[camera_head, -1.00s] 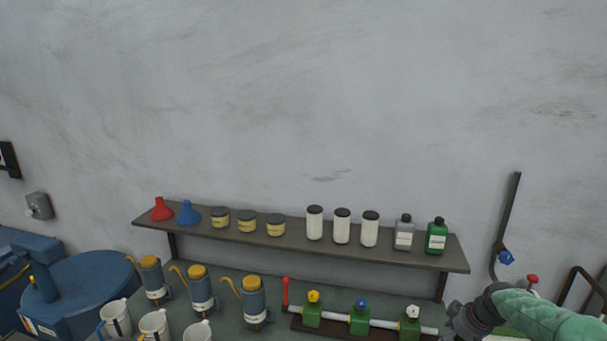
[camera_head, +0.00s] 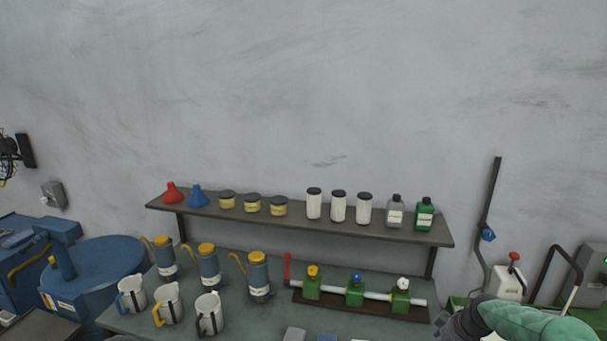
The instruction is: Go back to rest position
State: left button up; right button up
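My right arm comes in at the bottom right, with a green sleeve and a dark wrist. Its dark end (camera_head: 455,325) is cut by the bottom edge, and I cannot make out its fingers or whether they are open. It is just right of the workbench (camera_head: 235,325), near the green valve assembly (camera_head: 355,296). My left arm and gripper do not show in the view.
A wall shelf (camera_head: 300,224) holds red and blue funnels, small tins, white canisters and two bottles. Several oil cans (camera_head: 209,268) and mugs (camera_head: 168,303) stand on the bench. A blue round machine (camera_head: 105,270) is at left.

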jog(key=s+a+f+m+g+b, duration=0.1)
jog(key=s+a+f+b, duration=0.1)
jog(key=s+a+f, duration=0.35)
jog(key=s+a+f+m+y+b, duration=0.1)
jog(key=s+a+f+b, duration=0.1)
jog(key=a+f, duration=0.65)
jog(key=s+a+f+m+g+b, duration=0.1)
jog(key=s+a+f+b, duration=0.15)
jog(key=f, duration=0.85)
jog(key=s+a+f+m+b, duration=0.1)
jog(key=s+a+f, duration=0.2)
jog(key=s, duration=0.4)
jog(key=s+a+f+m+g+b, duration=0.1)
jog(key=s+a+f, duration=0.3)
jog(key=s, duration=0.3)
jog(key=s+a+f+y+b, duration=0.1)
jog(key=s+a+f+b, duration=0.1)
jog(key=s+a+f, duration=0.2)
jog(key=s+f, duration=0.1)
jog(key=s, duration=0.1)
jog(key=shift+s+a+f+m+g, duration=0.2)
jog(key=shift+s+f+m+g, duration=0.1)
jog(key=shift+s+f+m, duration=0.1)
